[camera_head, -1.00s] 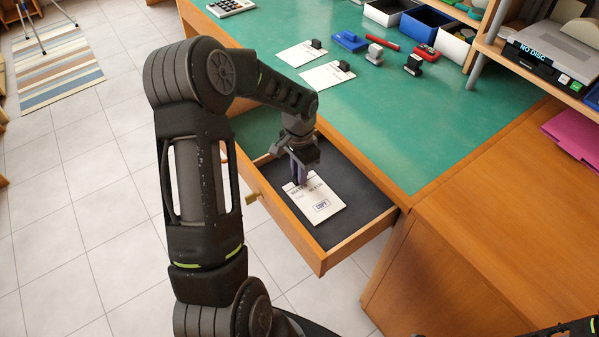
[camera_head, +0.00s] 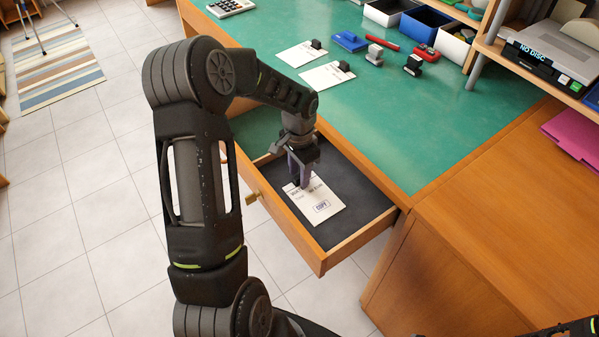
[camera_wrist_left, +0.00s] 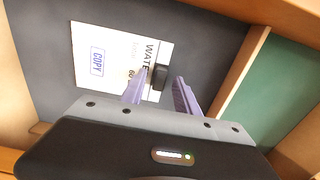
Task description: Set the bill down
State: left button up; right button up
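The bill (camera_head: 322,205) is a white sheet with a boxed "COPY" stamp. It lies in the open drawer, on the dark drawer floor (camera_head: 345,232). In the left wrist view the bill (camera_wrist_left: 112,62) shows printed text and a small black block (camera_wrist_left: 160,77) at its end. My left gripper (camera_head: 302,183) is low over the bill's far end. In the left wrist view its two purple fingers (camera_wrist_left: 160,92) stand apart, one on each side of the block, with visible gaps. My right gripper is out of view.
Two more white sheets (camera_head: 328,75) with black blocks lie on the green desk (camera_head: 400,130). A blue stamp pad (camera_head: 350,41), a red marker (camera_head: 382,46) and stampers stand beyond. The wooden drawer front (camera_head: 290,222) and side walls surround the bill.

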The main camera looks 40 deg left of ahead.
pick_arm(q)
notch_tip(320, 180, up, 12)
jog(key=shift+p, duration=0.4)
jog(key=shift+f, duration=0.15)
dwell(0.3)
